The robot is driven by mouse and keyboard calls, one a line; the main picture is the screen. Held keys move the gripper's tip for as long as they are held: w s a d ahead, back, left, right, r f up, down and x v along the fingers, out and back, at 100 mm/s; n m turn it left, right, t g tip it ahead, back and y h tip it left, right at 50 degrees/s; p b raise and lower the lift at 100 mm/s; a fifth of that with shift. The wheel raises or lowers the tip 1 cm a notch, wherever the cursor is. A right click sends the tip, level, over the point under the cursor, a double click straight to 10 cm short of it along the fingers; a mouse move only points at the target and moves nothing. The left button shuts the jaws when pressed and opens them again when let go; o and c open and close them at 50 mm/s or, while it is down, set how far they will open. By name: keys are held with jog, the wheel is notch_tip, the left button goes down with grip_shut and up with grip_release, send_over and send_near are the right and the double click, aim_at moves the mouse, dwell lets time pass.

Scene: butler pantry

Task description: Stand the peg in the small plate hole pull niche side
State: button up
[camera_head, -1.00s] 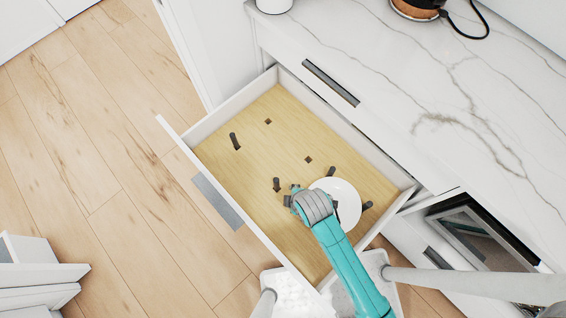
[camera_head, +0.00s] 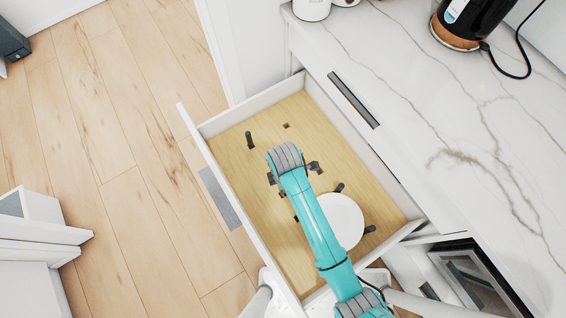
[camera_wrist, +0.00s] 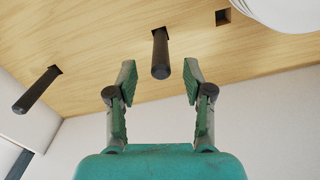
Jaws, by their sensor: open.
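Several dark pegs stand in the open drawer's wooden floor (camera_head: 318,138). One peg (camera_head: 250,140) is at the upper left; others (camera_head: 338,188) (camera_head: 369,230) are beside the white plate (camera_head: 341,221). My gripper (camera_wrist: 159,68) is open and empty, over the drawer floor. In the wrist view a dark peg (camera_wrist: 160,52) shows in line with the gap between my fingers, apart from both; another peg (camera_wrist: 36,91) is to the left. An empty square hole (camera_wrist: 222,17) lies near the plate (camera_wrist: 285,12). My arm hides part of the floor in the head view.
The drawer walls (camera_head: 262,103) enclose the work space. A grey pull strip (camera_head: 219,198) is on the drawer front. Another square hole (camera_head: 287,125) is near the back left. The marble counter (camera_head: 430,110) rises at the right, with a kettle (camera_head: 468,20) on it.

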jog(key=shift+a+f, duration=0.1)
jog(key=shift+f, duration=2.85)
grip_shut()
